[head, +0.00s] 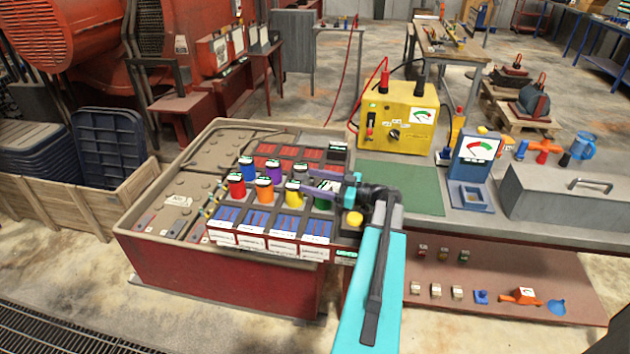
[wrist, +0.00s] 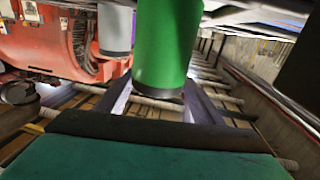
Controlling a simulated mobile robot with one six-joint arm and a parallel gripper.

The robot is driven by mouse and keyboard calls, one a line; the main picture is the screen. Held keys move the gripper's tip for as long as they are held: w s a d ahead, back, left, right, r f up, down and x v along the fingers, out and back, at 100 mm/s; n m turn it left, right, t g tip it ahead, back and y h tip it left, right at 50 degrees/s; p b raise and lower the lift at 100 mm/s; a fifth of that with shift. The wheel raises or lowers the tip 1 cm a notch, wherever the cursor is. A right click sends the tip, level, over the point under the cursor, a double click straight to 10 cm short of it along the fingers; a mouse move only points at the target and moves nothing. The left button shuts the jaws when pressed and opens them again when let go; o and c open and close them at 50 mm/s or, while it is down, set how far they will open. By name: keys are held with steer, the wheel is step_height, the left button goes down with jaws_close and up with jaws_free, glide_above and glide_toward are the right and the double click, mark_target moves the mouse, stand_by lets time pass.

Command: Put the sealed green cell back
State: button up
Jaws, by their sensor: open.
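The green cell (head: 321,204) is at the right end of the front row of coloured cells in the head view, partly hidden by my gripper. In the wrist view the green cell (wrist: 167,45) is large, upright, with a dark band at its lower end. My gripper (head: 304,181) is open, with one finger on each side of the green cell. In the wrist view the fingers of my gripper (wrist: 158,104) flank its lower end. I cannot tell whether they touch it, nor what its base rests on.
Red (head: 237,187), orange (head: 264,191) and yellow (head: 293,192) cells stand to the left, with blue (head: 247,170) and purple (head: 274,172) ones behind. Blue blocks (head: 285,223) lie in front. A yellow meter box (head: 400,118) and blue gauge (head: 476,153) stand right on the bench.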

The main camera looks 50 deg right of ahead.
steer(key=shift+s+f, duration=0.1)
steer(key=shift+f, duration=0.15)
steer(key=b+v, duration=0.3)
steer(key=v, duration=0.9)
steer(key=shift+r, duration=0.35)
steer(key=shift+d, duration=0.1)
